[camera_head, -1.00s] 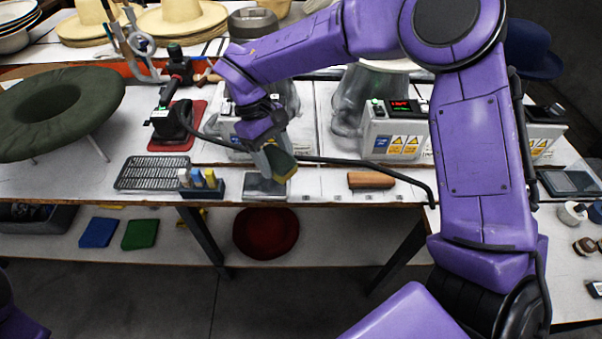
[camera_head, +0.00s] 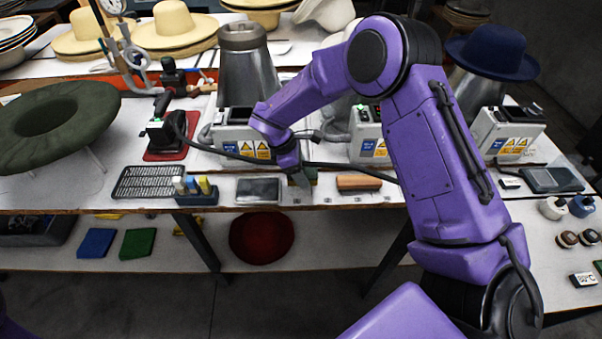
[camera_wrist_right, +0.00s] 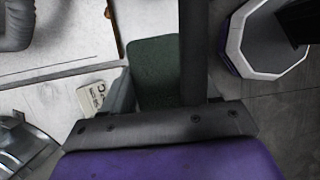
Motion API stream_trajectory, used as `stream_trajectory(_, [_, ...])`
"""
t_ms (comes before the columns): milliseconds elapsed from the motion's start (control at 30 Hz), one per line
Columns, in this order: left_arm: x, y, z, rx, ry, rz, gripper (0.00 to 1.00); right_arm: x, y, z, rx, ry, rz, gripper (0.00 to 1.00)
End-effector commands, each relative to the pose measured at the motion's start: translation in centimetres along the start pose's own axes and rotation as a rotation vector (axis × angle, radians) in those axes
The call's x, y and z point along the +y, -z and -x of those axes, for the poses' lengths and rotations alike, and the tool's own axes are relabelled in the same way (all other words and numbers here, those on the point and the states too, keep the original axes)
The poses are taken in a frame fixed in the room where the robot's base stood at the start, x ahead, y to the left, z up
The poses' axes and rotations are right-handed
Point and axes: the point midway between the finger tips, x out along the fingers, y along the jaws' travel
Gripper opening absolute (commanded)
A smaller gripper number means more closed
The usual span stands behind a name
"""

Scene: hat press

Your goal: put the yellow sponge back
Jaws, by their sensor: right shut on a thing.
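My right gripper (camera_head: 302,182) is low over the front edge of the workbench, between a dark square pad (camera_head: 258,191) and a wooden block (camera_head: 358,183). It is shut on the sponge, whose green face (camera_wrist_right: 154,72) shows between the fingers in the right wrist view. In the head view only a thin green part (camera_head: 312,175) shows beside the gripper; whether it touches the bench cannot be told. The sponge's yellow part is hidden now. My left gripper is out of view.
A small rack of bottles (camera_head: 195,190) and a black grid tray (camera_head: 148,182) stand left of the pad. Behind are grey steamer boxes (camera_head: 240,138) and a dark hose (camera_head: 350,168). Blue (camera_head: 97,242) and green (camera_head: 138,243) pads lie on the lower shelf.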

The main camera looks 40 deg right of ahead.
Motion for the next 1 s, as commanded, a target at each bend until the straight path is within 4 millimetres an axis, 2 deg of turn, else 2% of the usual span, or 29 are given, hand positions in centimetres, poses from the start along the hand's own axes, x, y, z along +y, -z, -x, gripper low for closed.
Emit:
stream_trajectory(200, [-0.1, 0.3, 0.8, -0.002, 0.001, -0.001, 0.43, 0.5, 1.4, -3.0, -0.002, 0.001, 0.004, 0.35])
stream_trajectory(500, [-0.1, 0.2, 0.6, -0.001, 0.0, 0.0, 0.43, 0.9, 1.8, -3.8, -0.003, 0.005, 0.001, 0.35])
stream_trajectory(533, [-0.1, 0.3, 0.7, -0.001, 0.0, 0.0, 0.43, 0.9, 1.7, -3.7, -0.002, 0.005, 0.001, 0.7])
stream_trajectory(600, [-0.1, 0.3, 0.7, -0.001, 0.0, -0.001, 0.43, 0.9, 1.7, -3.7, -0.002, 0.006, 0.0, 0.85])
stream_trajectory(900, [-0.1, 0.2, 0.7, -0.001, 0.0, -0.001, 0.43, 0.9, 1.8, -3.4, -0.002, 0.004, 0.002, 0.85])
stream_trajectory(1000, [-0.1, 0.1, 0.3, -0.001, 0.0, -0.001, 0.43, 0.9, 1.9, -2.2, 0.001, 0.002, 0.0, 0.85])
